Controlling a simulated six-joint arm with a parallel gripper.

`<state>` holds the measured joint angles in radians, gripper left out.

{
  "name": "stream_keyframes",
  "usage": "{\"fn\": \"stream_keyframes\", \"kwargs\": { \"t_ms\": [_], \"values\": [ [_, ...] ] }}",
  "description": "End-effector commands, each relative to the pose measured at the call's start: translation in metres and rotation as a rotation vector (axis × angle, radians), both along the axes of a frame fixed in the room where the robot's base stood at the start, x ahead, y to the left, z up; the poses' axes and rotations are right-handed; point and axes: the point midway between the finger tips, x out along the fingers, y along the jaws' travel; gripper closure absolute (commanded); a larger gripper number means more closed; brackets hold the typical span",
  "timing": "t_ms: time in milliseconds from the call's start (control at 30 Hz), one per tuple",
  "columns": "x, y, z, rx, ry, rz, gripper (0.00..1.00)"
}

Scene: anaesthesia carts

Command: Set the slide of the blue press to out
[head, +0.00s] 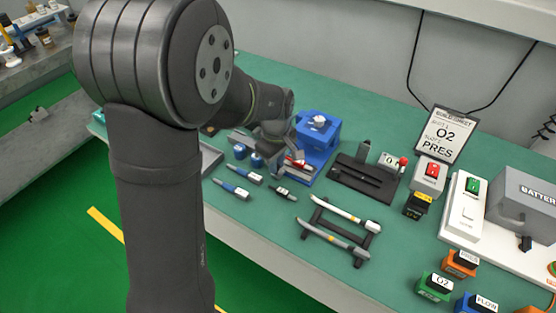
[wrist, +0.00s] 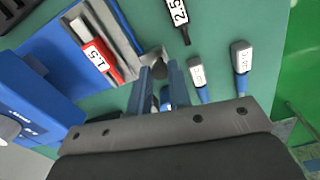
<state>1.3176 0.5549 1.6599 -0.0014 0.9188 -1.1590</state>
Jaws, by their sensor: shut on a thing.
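The blue press (head: 318,130) stands on the green bench, with a grey slide on its blue base; it also shows at the left of the wrist view (wrist: 38,110). In the wrist view the grey slide (wrist: 112,38) carries a red piece labelled 1.5 (wrist: 100,60). My gripper (wrist: 160,82) is at the slide's near end, its fingers shut around a small dark grey knob (wrist: 159,70) there. The fingers partly hide the knob. In the head view my gripper (head: 283,158) is beside the press, partly hidden by my own wrist.
Blue-handled labelled tools (head: 232,189) and a dark labelled tool (head: 284,192) lie close in front of the gripper.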

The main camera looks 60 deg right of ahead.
Motion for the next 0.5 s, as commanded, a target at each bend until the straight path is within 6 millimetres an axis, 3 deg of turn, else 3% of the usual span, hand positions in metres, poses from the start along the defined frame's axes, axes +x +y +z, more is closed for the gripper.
{"fn": "stream_keyframes", "kwargs": {
  "t_ms": [100, 500],
  "values": [
    [0.0004, 0.005, -0.0008, 0.014, 0.002, 0.001, 0.73],
    [0.0001, 0.0031, -0.0008, 0.01, 0.001, 0.0, 0.73]
  ]
}}
